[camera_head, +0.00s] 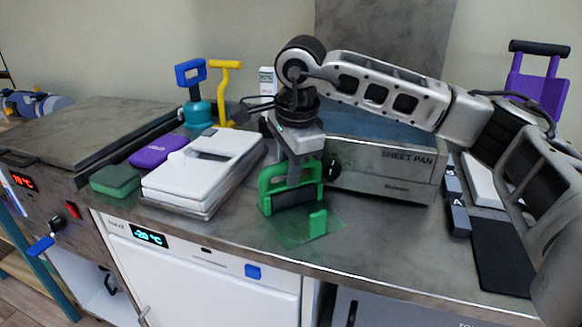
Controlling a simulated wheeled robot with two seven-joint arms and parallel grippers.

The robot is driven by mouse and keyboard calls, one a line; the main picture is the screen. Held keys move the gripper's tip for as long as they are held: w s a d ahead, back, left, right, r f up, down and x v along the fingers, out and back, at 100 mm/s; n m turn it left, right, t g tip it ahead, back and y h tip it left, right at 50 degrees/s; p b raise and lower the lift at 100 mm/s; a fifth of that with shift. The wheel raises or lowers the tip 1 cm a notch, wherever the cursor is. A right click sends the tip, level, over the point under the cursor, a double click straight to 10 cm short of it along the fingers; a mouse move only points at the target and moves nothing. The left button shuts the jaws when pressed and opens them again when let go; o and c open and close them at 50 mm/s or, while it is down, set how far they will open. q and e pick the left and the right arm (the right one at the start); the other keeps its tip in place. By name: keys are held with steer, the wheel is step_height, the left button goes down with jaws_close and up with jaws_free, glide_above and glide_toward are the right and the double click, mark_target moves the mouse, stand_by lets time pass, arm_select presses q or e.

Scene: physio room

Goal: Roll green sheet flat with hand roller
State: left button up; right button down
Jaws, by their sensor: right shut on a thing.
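The green sheet (301,235) is a thin translucent piece lying on the grey counter near its front edge, in the middle of the view. A hand roller (266,199) with a green frame and a dark cylinder stands at the sheet's back left part. My right gripper (292,180) points down from above and is shut on the roller's frame. Whether the cylinder touches the sheet is hard to tell. A small green upright piece (318,224) stands at the sheet's right part. My left gripper is not in view.
A metal box marked SHEET PAN (385,170) stands just behind and right of the roller. A white device (200,170), a purple block (158,151) and a green block (115,180) lie to the left. A dark mat (500,255) lies right. The counter's front edge is close.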

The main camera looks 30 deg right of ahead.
steer(key=shift+s+a+b, duration=0.15)
steer(key=shift+s+b, duration=0.3)
steer(key=shift+s, duration=1.25)
steer(key=shift+s+a+b, duration=0.1)
steer(key=shift+s+b, duration=0.3)
steer(key=shift+s, duration=1.3)
steer(key=shift+w+d+p, duration=0.15)
steer(key=shift+w+p, duration=0.15)
steer(key=shift+w, duration=1.45)
steer(key=shift+w+d+p, duration=0.15)
steer(key=shift+w+p, duration=0.15)
steer(key=shift+w, duration=1.45)
steer(key=shift+s, duration=0.35)
steer(key=shift+s+a+b, duration=0.15)
steer(key=shift+s+b, duration=0.3)
steer(key=shift+s, duration=1.15)
steer(key=shift+s+a+b, duration=0.15)
steer(key=shift+s+b, duration=0.3)
steer(key=shift+s, duration=1.1)
steer(key=shift+w+d+p, duration=0.15)
steer(key=shift+w+p, duration=0.2)
steer(key=shift+w, duration=1.4)
steer(key=shift+w+d+p, duration=0.15)
steer(key=shift+w+p, duration=0.15)
steer(key=shift+w, duration=1.4)
